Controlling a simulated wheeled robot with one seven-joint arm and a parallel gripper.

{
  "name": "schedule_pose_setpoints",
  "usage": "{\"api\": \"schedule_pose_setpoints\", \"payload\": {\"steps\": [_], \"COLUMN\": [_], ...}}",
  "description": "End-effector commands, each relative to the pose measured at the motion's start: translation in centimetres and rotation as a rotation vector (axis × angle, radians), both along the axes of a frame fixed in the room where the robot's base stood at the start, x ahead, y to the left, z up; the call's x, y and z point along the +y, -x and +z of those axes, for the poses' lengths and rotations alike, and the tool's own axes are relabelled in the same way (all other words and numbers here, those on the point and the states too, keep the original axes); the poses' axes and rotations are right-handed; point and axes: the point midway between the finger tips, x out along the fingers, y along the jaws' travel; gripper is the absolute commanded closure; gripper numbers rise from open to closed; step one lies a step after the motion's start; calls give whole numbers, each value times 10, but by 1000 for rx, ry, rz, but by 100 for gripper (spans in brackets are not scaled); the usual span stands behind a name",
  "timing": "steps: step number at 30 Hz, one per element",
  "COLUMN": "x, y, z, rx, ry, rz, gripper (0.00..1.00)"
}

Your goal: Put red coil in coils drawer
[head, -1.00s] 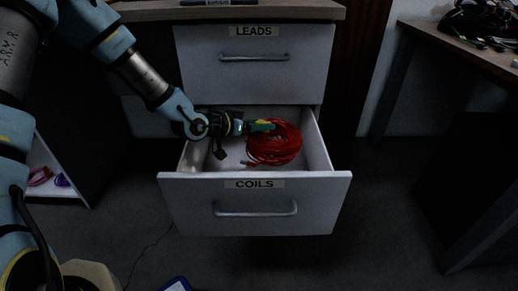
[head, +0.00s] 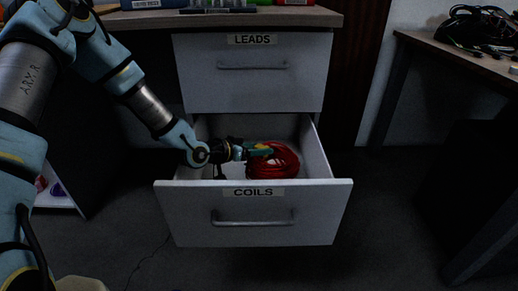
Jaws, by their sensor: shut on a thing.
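The red coil (head: 283,163) is a bundle of red cable inside the open lower drawer (head: 253,213), which is labelled COILS. My gripper (head: 262,152) reaches into the drawer from the left, low between its walls. Its fingers are shut on the upper left part of the red coil, with green and yellow showing at the fingertips. The coil's lower edge is hidden behind the drawer front, so I cannot tell whether it touches the drawer floor.
The LEADS drawer (head: 251,88) above is closed. A worktop (head: 290,17) with several items is over it. A side table (head: 450,51) at right holds black cables (head: 478,22). A low shelf (head: 58,200) with coloured coils stands at left. The floor in front is clear.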

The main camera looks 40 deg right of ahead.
Motion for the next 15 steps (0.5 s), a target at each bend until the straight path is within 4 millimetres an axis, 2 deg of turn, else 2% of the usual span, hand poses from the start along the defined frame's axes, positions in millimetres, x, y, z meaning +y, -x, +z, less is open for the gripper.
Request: {"api": "schedule_pose_setpoints", "payload": {"steps": [9,10,15], "x": [-1,0,0], "y": [0,0,0], "z": [-5,-6,-6], "rx": [0,0,0], "ry": [3,0,0], "rz": [1,0,0], "gripper": [100,37,18]}}
